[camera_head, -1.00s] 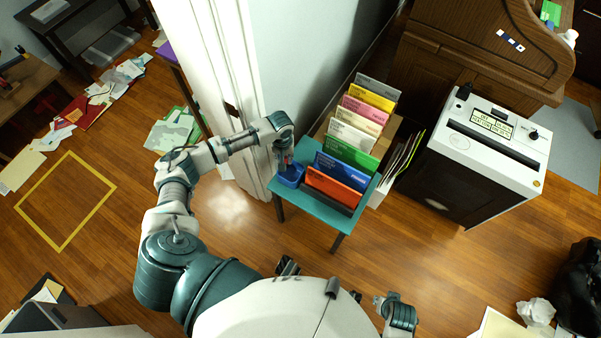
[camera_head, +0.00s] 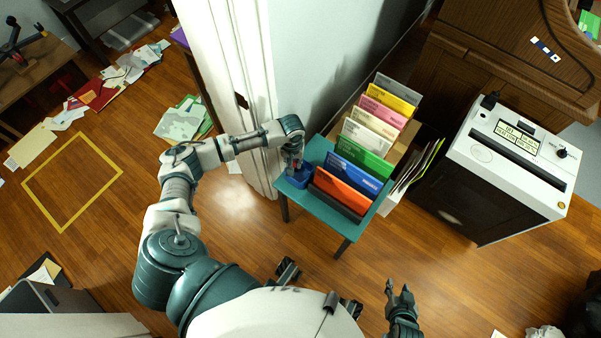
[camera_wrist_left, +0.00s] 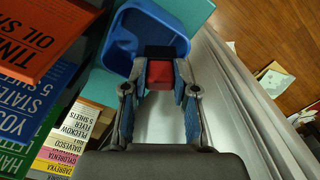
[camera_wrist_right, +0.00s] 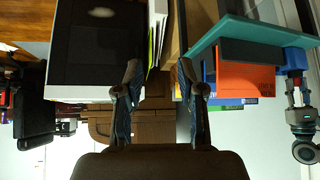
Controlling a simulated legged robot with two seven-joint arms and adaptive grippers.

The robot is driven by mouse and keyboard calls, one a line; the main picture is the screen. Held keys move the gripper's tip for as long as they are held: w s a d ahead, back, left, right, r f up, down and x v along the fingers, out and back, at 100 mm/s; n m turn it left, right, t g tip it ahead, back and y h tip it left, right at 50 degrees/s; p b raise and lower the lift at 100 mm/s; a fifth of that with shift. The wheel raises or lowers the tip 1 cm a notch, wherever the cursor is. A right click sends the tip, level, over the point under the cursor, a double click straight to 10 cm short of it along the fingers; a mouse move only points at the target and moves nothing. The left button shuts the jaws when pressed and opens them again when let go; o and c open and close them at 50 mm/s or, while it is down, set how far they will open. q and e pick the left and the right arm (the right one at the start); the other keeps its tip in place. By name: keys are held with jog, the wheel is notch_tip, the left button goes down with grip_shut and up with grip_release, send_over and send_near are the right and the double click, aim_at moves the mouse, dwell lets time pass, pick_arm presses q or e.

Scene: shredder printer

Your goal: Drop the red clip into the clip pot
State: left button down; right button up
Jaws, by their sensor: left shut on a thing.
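The red clip (camera_wrist_left: 160,74), with a black part at its far end, sits between the fingertips of my left gripper (camera_wrist_left: 160,84). That gripper is shut on it. The blue clip pot (camera_wrist_left: 124,44) is just beyond the fingertips in the left wrist view, and the clip overlaps its opening there. I cannot tell how high the clip is above the pot's rim. In the head view the pot (camera_head: 301,181) stands at the left corner of the teal table, with my left gripper (camera_head: 295,165) pointing down over it. My right gripper (camera_wrist_right: 160,76) is open and empty, away from the table.
The teal table (camera_head: 330,218) also holds a row of coloured folders (camera_head: 343,190). A white-topped shredder (camera_head: 515,155) stands to the right. A white door frame (camera_head: 235,80) is close behind my left arm. Papers (camera_head: 185,120) lie on the floor at left.

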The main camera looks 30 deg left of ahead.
pick_arm(q)
jog(key=shift+d+f+b, duration=0.15)
jog(key=shift+f+b, duration=0.5)
jog(key=shift+f, duration=0.15)
pick_arm(e)
jog(key=w+a+r+t+y, duration=0.1)
jog(key=w+a+r+t, duration=0.1)
jog(key=w, duration=0.3)
jog(key=shift+r+t, duration=0.6)
jog(key=shift+t, duration=0.3)
jog(key=shift+w, duration=0.1)
pick_arm(q)
jog(key=c, duration=0.8)
grip_release()
pick_arm(e)
jog(key=shift+w+f, duration=0.1)
pick_arm(q)
jog(key=shift+r, duration=0.2)
notch_tip(320, 180, up, 11)
jog(key=shift+r, duration=0.2)
